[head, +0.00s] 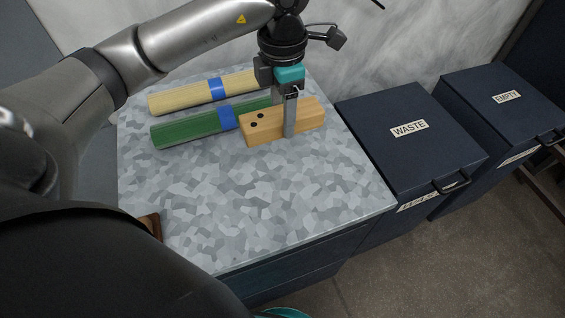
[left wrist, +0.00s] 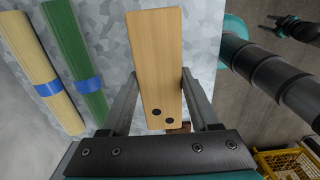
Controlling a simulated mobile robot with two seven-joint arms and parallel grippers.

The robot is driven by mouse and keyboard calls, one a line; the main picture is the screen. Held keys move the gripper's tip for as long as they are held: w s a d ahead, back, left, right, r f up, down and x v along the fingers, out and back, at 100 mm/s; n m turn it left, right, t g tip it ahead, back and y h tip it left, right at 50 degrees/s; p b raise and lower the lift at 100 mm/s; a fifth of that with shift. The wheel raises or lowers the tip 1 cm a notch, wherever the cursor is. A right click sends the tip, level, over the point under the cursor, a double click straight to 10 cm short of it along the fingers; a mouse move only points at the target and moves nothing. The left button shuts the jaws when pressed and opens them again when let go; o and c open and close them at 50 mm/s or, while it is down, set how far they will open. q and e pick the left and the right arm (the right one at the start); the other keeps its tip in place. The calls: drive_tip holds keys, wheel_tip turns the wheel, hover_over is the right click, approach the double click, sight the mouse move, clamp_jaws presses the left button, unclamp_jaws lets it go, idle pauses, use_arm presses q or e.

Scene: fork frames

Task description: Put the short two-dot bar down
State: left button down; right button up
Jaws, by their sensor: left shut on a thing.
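The short two-dot bar (head: 262,126) is a pale wooden block with two dark dots near its left end in the head view. My left gripper (head: 290,128) points down with its fingers on either side of the bar and is shut on it. In the left wrist view the bar (left wrist: 155,60) lies lengthwise between the two fingers (left wrist: 158,80), its dots at the near end. The bar is at the back right of the speckled worktop (head: 240,200). I cannot tell whether its underside touches the top.
A green bundle (head: 185,130) and a pale yellow bundle (head: 180,100), each with a blue band, lie left of the bar. A brown object (head: 152,224) is partly hidden at the front left. WASTE (head: 400,150) and EMPTY (head: 500,90) bins stand right.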

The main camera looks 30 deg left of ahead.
use_arm(q)
wheel_tip(320, 180, down, 5)
drive_tip(key=b, duration=0.1)
hover_over(282, 179)
wheel_tip(282, 179, down, 8)
drive_tip(key=shift+r, duration=0.1)
drive_tip(key=shift+f, duration=0.55)
drive_tip(key=shift+f+b, duration=0.3)
drive_tip(key=shift+f, duration=1.75)
use_arm(e)
drive_tip(key=shift+s+d+f, duration=0.1)
drive_tip(key=shift+s+f, duration=0.1)
drive_tip(key=shift+f, duration=0.65)
use_arm(q)
drive_tip(key=shift+f, duration=0.15)
drive_tip(key=shift+c, duration=0.6)
unclamp_jaws()
use_arm(e)
drive_tip(key=shift+f, duration=0.1)
